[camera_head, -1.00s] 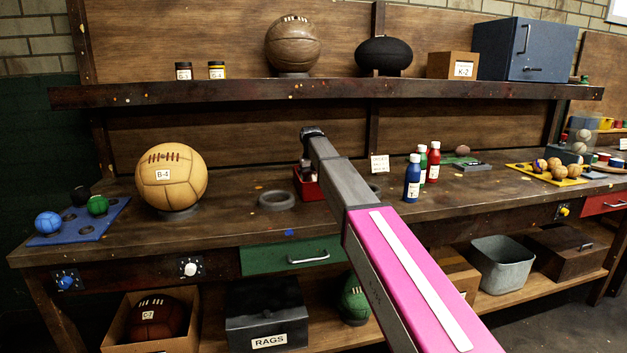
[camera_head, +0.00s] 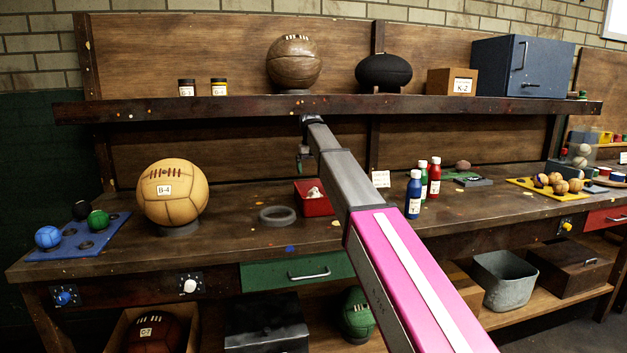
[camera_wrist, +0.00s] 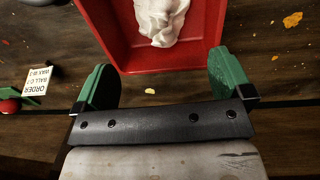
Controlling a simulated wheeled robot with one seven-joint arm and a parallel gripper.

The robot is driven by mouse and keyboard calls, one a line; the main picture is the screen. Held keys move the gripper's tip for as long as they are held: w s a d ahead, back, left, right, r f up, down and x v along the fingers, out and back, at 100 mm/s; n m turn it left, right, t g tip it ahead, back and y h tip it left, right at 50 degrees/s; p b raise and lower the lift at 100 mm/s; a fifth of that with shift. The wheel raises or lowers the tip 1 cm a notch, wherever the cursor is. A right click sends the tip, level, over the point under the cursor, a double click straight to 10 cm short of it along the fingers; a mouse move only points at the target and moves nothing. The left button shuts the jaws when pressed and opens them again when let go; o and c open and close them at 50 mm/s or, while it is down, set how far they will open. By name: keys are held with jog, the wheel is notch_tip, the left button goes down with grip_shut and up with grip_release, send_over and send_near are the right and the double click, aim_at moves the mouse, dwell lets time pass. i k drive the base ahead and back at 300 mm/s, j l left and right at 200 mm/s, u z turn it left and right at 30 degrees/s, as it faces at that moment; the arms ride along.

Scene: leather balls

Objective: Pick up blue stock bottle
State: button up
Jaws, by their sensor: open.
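The blue stock bottle (camera_head: 414,194) stands upright on the workbench, right of my arm, with a white cap and a pale label. A green bottle (camera_head: 422,178) and a red bottle (camera_head: 434,177) stand close behind it. My gripper (camera_head: 301,163) is above the bench, left of the bottles and over the back of the red tray (camera_head: 316,207). In the wrist view my gripper (camera_wrist: 164,88) is open, its green fingers wide apart with nothing between them. The red tray (camera_wrist: 112,38) with a white cloth (camera_wrist: 161,20) lies ahead of the fingers. The blue bottle is outside the wrist view.
A small card (camera_head: 380,179) stands left of the bottles. A grey ring (camera_head: 277,216) and a large tan ball (camera_head: 172,193) are on the left. The shelf (camera_head: 230,107) overhangs the bench back. A yellow tray (camera_head: 520,184) with balls is on the right.

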aim_at(414, 185)
jog(key=k, duration=1)
